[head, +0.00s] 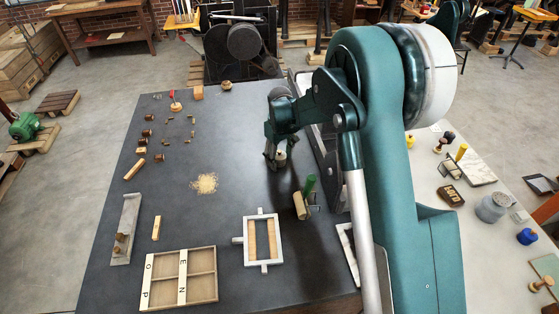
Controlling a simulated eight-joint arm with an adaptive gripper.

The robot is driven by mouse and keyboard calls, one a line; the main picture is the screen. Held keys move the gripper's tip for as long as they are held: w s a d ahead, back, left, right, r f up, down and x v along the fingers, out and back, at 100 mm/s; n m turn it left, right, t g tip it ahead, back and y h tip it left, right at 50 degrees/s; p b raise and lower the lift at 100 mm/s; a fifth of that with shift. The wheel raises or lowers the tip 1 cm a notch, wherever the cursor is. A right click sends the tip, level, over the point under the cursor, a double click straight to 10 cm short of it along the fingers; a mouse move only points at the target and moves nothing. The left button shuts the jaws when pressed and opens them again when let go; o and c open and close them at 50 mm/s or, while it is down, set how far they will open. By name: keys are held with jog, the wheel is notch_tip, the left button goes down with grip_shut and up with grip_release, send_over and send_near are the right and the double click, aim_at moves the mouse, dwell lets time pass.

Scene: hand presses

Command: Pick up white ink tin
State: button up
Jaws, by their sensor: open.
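My gripper (275,162) hangs over the dark table (200,245) right of its middle, pointing down, with its jaws open. A small pale object (281,157) shows at the fingertips. It may be the white ink tin, but it is too small and too covered to be sure. I cannot tell whether the fingers touch it. No other thing on the dark table is clearly a white tin, and my arm hides part of the table's right side.
A brayer with a green handle (309,187) lies right of my gripper. A grey frame (248,243) and a lettered tray (150,285) lie nearer. Small brown pieces (148,132) are at the left. A pale side table (455,225) holds a grey jar (492,208). The middle is mostly clear.

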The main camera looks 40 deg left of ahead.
jog(key=c, duration=1.1)
jog(key=shift+r, duration=5)
